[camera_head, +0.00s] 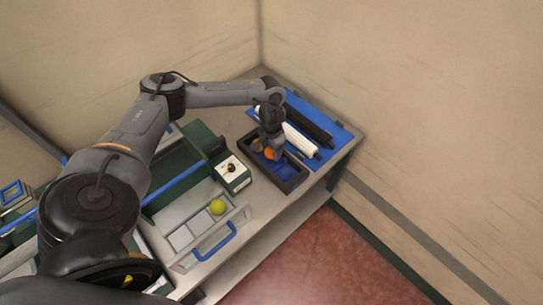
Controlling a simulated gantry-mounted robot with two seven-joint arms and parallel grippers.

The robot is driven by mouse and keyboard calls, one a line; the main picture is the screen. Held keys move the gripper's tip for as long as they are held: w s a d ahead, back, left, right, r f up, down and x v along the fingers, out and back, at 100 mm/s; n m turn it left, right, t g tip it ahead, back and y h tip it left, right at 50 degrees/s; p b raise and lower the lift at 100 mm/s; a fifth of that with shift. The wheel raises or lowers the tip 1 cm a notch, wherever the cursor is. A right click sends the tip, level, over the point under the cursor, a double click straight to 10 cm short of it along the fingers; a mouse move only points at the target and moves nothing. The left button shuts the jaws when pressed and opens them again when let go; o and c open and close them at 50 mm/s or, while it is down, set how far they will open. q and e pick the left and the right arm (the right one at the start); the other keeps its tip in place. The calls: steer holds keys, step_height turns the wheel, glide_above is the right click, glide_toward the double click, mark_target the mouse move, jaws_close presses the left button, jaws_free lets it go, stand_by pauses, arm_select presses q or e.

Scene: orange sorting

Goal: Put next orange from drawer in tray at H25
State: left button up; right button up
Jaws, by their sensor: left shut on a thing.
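My left gripper (270,146) reaches down over a dark tray (292,184) with a blue inside. It is shut on an orange (270,154), which is at or just above the tray; I cannot tell if it touches the bottom. Another orange-yellow patch shows beside the fingers, partly hidden, and I cannot tell what it is. An open drawer (189,262) with a blue handle and light compartments holds a yellow-green fruit (217,207). My right gripper is not in view.
A green box with a white top and a black knob (231,168) stands left of the tray. White and black rollers (301,140) lie on a blue board (333,142) behind it. The bench's right edge drops to a red floor (330,262).

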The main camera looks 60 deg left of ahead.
mark_target(271, 156)
arm_select(q)
steer(key=shift+f, duration=2.05)
steer(key=shift+a, duration=0.1)
steer(key=shift+f, duration=0.15)
